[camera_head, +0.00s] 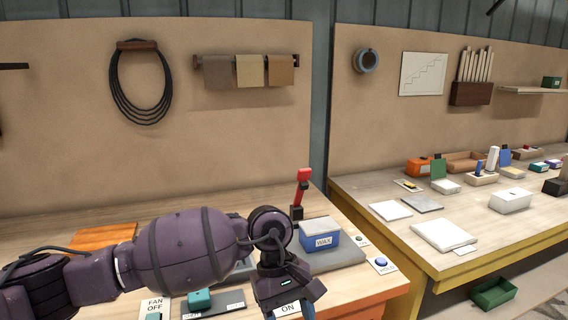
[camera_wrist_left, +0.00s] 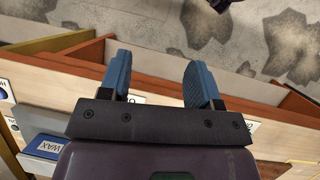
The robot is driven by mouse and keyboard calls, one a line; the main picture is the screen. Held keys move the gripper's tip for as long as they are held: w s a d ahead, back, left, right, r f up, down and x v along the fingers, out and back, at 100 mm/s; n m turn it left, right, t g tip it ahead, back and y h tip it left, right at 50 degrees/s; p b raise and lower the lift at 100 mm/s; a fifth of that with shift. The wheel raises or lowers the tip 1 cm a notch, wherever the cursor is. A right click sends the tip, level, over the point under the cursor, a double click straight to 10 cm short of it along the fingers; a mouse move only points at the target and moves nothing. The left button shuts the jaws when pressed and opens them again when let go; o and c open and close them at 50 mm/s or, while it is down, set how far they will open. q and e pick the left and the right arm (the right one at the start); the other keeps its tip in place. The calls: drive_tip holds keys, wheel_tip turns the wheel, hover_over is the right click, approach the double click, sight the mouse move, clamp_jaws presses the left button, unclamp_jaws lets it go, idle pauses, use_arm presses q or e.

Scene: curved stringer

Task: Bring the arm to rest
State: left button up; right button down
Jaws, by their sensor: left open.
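My left arm comes in from the left in the head view. Its gripper (camera_head: 292,305) points down at the front edge of the left workbench (camera_head: 365,285), beside the ON label (camera_head: 288,308). In the left wrist view the two blue fingers of my left gripper (camera_wrist_left: 158,80) are apart with nothing between them. Beneath them are the orange bench edge and the stained grey floor (camera_wrist_left: 200,30). My right gripper is not in view.
A blue box labelled WAX (camera_head: 322,236) and a red-handled lever (camera_head: 301,188) stand close behind the gripper. A HOLD button (camera_head: 381,263) is to the right. A second bench (camera_head: 400,245) stands across a gap, with boxes and cards on it.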

use_arm(q)
drive_tip(key=s+d+r+n+g+h, duration=0.1)
drive_tip(key=s+d+n+h, duration=0.25)
drive_tip(key=n+h, duration=0.3)
drive_tip(key=s+d+n+g+h, duration=0.2)
drive_tip(key=s+d+n+h, duration=0.15)
drive_tip(key=n+h, duration=0.35)
drive_tip(key=w+a+f+m+t+y, duration=0.1)
drive_tip(key=a+f+m+t+y, duration=0.15)
drive_tip(key=a+m+t, duration=0.7)
drive_tip(key=w+a+f+m+t+y, duration=0.1)
drive_tip(key=a+f+m+t+y, duration=0.2)
drive_tip(key=m+t, duration=0.75)
drive_tip(key=w+a+f+m+t+y, duration=0.15)
drive_tip(key=a+f+m+t, duration=0.45)
drive_tip(key=m, duration=0.9)
drive_tip(key=s+a+f+n+g+y+p, duration=0.1)
drive_tip(key=s+a+f+n+g+y, duration=0.7)
drive_tip(key=s+a+f+n, duration=0.6)
drive_tip(key=s+a+n+y, duration=0.1)
drive_tip(key=s+a+n, duration=0.1)
drive_tip(key=shift+s+a+f, duration=0.15)
drive_tip(key=shift+a+f, duration=0.1)
drive_tip(key=shift+a, duration=0.15)
